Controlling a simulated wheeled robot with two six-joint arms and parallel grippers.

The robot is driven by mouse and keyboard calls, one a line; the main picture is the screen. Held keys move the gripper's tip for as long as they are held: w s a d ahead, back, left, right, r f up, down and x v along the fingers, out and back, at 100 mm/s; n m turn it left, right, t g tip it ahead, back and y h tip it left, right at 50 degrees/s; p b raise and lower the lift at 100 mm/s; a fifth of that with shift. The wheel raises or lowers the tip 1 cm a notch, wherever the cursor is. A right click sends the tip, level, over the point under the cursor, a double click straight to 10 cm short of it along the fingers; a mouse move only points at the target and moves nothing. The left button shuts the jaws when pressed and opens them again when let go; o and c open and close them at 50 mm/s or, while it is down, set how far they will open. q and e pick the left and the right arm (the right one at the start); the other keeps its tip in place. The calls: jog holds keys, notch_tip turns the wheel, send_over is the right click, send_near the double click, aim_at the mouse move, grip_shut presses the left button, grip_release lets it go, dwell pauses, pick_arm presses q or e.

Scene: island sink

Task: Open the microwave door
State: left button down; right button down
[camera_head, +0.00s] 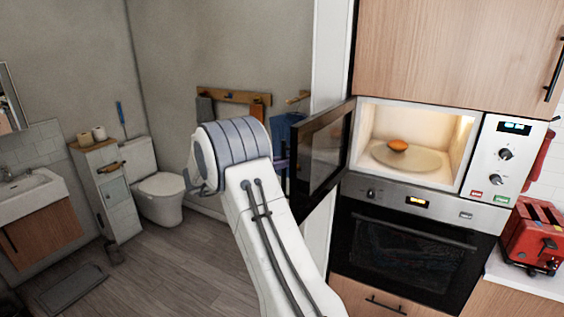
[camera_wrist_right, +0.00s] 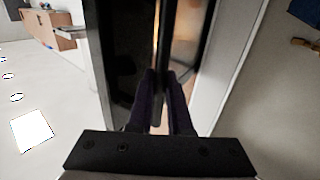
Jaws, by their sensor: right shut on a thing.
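The microwave (camera_head: 468,150) is built into the wooden cabinet above the oven. Its dark-framed glass door (camera_head: 325,150) stands wide open, swung out to the left. The lit inside shows, with an orange-brown food item (camera_head: 398,145) on the round turntable (camera_head: 425,158). My right gripper (camera_wrist_right: 160,80) is shut on the door's handle (camera_wrist_right: 162,40) in the right wrist view, its two dark fingers on either side of it. In the head view my right arm hides most of the gripper at the door's outer edge. My left gripper is not in view.
An oven (camera_head: 405,250) sits directly below the microwave. A red toaster (camera_head: 535,237) stands on the counter at the right. The wooden floor (camera_head: 160,270) at the left is open, with a toilet (camera_head: 160,195) and a sink (camera_head: 25,190) beyond.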

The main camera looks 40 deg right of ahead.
jog(key=shift+w, duration=0.15)
jog(key=c, duration=0.8)
grip_release()
jog(key=shift+c, duration=0.2)
jog(key=shift+w+a, duration=0.1)
jog(key=b+v, duration=0.4)
jog(key=v, duration=0.6)
jog(key=shift+a+b, duration=0.25)
jog(key=shift+b, duration=0.05)
